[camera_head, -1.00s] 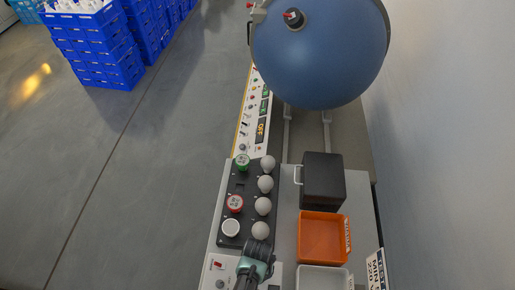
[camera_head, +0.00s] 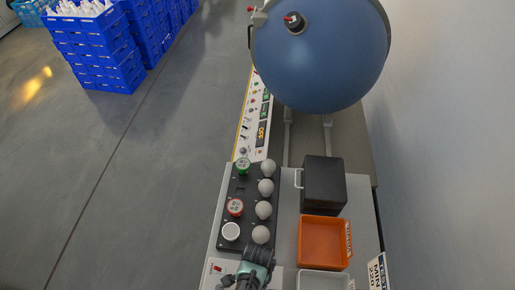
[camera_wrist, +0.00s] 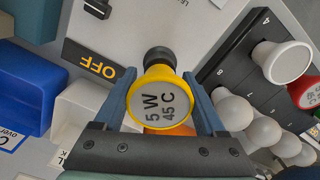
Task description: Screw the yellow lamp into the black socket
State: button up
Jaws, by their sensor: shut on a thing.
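The yellow lamp (camera_wrist: 187,94) is seen end-on in the wrist view, its grey face marked "5 W 45 C". My gripper (camera_wrist: 161,88) is shut on it, with one blue finger on each side. Right behind the lamp, the black socket (camera_wrist: 157,53) shows as a dark round piece on the light grey panel. The lamp hides the joint between them, so I cannot tell how far it is seated. In the head view my gripper (camera_head: 257,257) is at the near end of the bench; the lamp and socket are hidden there.
A black rack (camera_head: 241,196) holds green, red and white lamps beside several grey globes. An orange bin (camera_head: 322,242), a pale bin (camera_head: 322,280) and a black box (camera_head: 323,183) stand right of it. The panel has an OFF display (camera_wrist: 97,68) and a red switch (camera_head: 217,268).

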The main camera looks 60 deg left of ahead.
jog(key=o, duration=1.2)
jog(key=shift+o, duration=0.2)
jog(key=n, duration=0.4)
jog(key=shift+n+p, duration=0.3)
jog(key=n, duration=0.5)
jog(key=n+p, duration=0.1)
jog(key=n, duration=0.5)
jog(key=shift+n, duration=0.3)
jog(key=n+p, duration=0.1)
jog(key=n, duration=0.5)
jog(key=shift+n, duration=0.4)
